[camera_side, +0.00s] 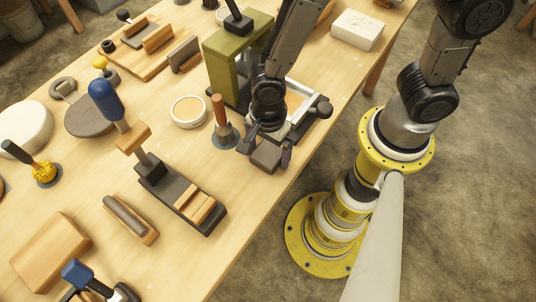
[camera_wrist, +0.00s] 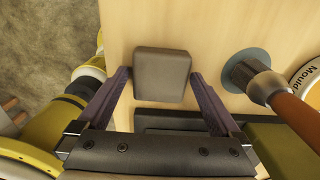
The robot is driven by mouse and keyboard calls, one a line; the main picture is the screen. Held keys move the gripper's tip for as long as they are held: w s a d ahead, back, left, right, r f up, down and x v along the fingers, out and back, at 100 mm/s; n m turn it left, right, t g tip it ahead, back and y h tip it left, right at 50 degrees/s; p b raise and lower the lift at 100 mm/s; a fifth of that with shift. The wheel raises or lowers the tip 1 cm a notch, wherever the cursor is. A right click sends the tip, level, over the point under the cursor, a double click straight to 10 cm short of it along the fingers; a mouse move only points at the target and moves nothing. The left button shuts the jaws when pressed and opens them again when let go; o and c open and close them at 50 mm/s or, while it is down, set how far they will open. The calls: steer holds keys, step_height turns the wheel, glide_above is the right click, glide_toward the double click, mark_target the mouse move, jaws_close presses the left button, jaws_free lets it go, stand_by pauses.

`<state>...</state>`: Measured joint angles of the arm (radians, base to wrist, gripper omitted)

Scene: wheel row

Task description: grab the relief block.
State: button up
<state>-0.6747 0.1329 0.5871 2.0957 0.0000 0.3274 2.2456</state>
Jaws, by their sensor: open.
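A plain grey-brown block (camera_wrist: 162,66) with rounded edges, which I take for the relief block, lies at the table's near edge. No relief pattern shows on the face I see. In the side view the block (camera_side: 266,157) sits just below my gripper (camera_side: 268,146). In the wrist view my gripper (camera_wrist: 159,80) is open, with one finger on each side of the block's lower part. A gap shows at the left finger; the right finger is very close to the block. I cannot tell whether it touches.
A wooden-handled tool (camera_side: 221,122) on a grey disc stands just left of the block. A round tub (camera_side: 188,111) is beyond it. An olive-green press frame (camera_side: 226,60) and a light metal frame (camera_side: 305,97) stand close behind. A white block (camera_side: 357,29) lies at the back right.

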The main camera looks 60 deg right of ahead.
steer(key=shift+f, duration=0.15)
steer(key=c, duration=1.5)
steer(key=shift+o, duration=0.2)
steer(key=shift+r, duration=0.2)
